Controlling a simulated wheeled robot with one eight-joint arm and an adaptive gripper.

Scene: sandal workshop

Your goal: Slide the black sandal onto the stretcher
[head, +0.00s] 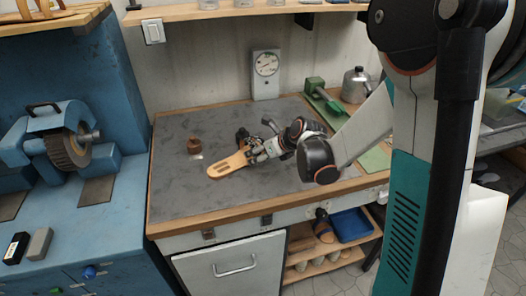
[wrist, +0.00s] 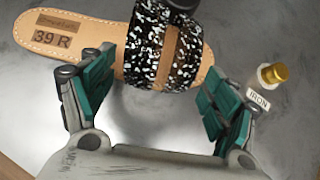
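The sandal (wrist: 60,32) has a tan sole marked "39 R" and black straps speckled white. In the head view the sandal (head: 224,168) lies on the grey worktop, its heel end to the left. My gripper (wrist: 158,72) has its teal fingers spread on either side of the straps, with a gap between them. In the head view my gripper (head: 254,150) is over the strap end and hides it. A dark part (wrist: 181,5) shows at the wrist view's top edge by the straps. I cannot tell for sure which object is the stretcher.
A brown round object (head: 194,145) is on the worktop. The worktop's front left is clear.

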